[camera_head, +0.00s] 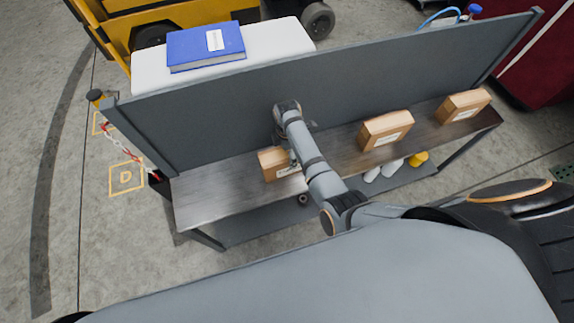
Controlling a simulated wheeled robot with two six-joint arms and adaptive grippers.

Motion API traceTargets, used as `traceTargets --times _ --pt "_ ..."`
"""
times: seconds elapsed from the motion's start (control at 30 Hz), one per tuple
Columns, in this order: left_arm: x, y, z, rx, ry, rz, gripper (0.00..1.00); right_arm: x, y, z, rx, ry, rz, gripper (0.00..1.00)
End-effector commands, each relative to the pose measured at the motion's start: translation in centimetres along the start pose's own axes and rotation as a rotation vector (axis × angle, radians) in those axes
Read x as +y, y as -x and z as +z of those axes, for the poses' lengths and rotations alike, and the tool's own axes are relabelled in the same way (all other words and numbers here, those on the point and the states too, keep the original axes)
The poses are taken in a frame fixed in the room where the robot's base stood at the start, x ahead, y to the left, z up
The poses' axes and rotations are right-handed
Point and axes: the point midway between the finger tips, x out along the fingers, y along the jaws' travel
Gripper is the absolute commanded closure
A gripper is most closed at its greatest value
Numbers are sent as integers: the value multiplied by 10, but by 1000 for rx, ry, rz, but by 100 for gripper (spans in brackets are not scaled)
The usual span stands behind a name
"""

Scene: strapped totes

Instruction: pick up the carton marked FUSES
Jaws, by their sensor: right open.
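Three brown cartons with white labels stand apart in a row on the bench: a left carton (270,167), a middle carton (385,130) and a right carton (463,106). The labels are too small to read, so I cannot tell which is marked FUSES. My right gripper (293,160) is open and points down at the left carton. My own arm covers the right part of that carton and most of the gripper. I cannot tell whether the fingers touch the carton. My left gripper is out of view.
The cartons are on a dark bench (213,191) with a tall grey back panel (220,107). White items and a yellow item (418,158) are at a lower level below the bench top. Behind the panel, a blue binder (205,47) lies on a white surface (282,41).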

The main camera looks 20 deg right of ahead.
Motion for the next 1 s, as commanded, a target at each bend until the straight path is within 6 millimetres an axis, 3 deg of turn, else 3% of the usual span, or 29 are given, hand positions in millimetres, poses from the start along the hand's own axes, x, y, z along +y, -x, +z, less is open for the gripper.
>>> traceTargets --times 0.17,0.83,1.0 --pt "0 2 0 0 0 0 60 0 2 0 0 0 0 8" --pt "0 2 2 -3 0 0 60 0 2 0 0 0 0 97" --pt "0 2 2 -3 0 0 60 1 3 0 0 -1 3 97"
